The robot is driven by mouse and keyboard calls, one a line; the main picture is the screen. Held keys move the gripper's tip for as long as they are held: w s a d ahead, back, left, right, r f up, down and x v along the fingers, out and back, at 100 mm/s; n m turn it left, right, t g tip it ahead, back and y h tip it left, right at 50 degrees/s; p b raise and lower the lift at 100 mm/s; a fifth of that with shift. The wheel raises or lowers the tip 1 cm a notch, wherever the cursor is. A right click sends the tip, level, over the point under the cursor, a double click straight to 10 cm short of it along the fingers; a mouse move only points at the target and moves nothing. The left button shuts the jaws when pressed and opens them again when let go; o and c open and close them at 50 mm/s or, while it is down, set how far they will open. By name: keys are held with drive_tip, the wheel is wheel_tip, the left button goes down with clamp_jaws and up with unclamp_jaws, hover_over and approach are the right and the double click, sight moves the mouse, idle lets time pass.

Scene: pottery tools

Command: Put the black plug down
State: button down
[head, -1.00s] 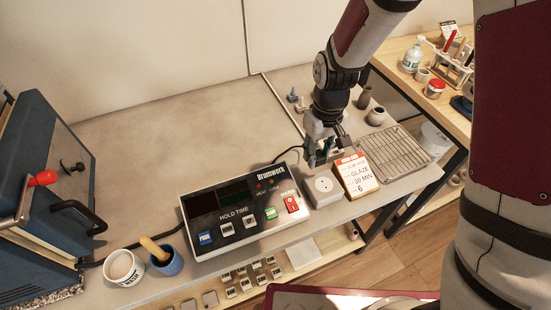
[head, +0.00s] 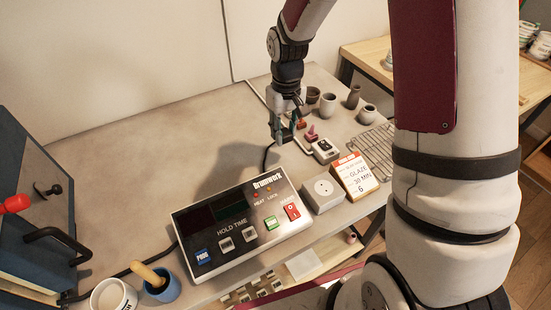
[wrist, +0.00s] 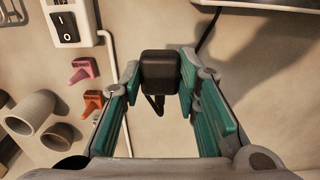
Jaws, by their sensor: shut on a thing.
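The black plug (wrist: 160,70) sits between the green-padded fingers of my gripper (wrist: 162,84) in the wrist view. In the head view my gripper (head: 283,132) is above the grey worktop (head: 130,150), behind the controller box and left of the switch strip. The plug is hard to make out there among the fingers. I cannot tell its exact height above the worktop.
A switch strip (head: 325,150), two coloured pegs (wrist: 86,72) and several grey pots (head: 328,104) lie right. The worktop left of the gripper is clear.

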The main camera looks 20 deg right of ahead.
sight(283, 162)
wheel_tip(283, 162, down, 9)
drive_tip(key=shift+r+p, duration=0.2)
drive_tip(key=shift+p, duration=0.15)
drive_tip(key=shift+f, duration=0.6)
drive_tip(key=c, duration=1.2)
unclamp_jaws()
